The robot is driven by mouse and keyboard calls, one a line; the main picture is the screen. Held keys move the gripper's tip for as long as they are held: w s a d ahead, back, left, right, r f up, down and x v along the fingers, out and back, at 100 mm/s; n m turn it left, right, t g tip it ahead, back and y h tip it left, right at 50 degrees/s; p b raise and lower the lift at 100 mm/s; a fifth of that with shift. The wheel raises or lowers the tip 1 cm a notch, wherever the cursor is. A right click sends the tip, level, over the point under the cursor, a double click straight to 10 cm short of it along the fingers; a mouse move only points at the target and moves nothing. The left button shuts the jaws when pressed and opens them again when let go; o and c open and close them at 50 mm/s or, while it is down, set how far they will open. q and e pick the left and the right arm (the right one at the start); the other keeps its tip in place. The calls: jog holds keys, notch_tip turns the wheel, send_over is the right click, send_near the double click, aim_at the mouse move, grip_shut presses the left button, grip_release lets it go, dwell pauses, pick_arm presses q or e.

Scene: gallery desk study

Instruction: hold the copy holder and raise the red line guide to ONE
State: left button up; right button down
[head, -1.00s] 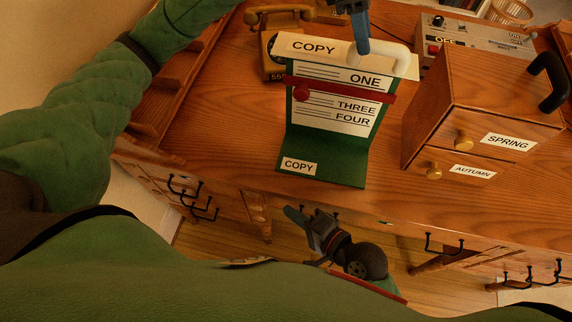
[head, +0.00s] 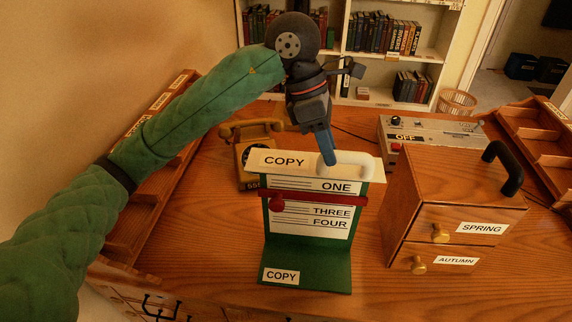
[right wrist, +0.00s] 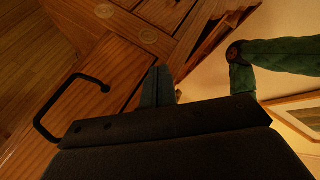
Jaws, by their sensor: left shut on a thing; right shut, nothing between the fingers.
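The green copy holder (head: 305,265) stands upright on the desk in the head view, with a white sheet listing ONE, THREE and FOUR. The red line guide (head: 322,198) crosses the sheet between ONE and THREE, hiding the line there; its round knob is at the left end.
A yellow telephone (head: 250,155) stands behind the holder at left. A wooden drawer box (head: 455,205) labelled SPRING and AUTUMN stands close on the right. A switch panel (head: 425,130) reading OFF is behind it. Desk to the holder's front right is clear.

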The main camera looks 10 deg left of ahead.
pick_arm(q)
jog(key=o, duration=1)
jog(key=v, duration=1.2)
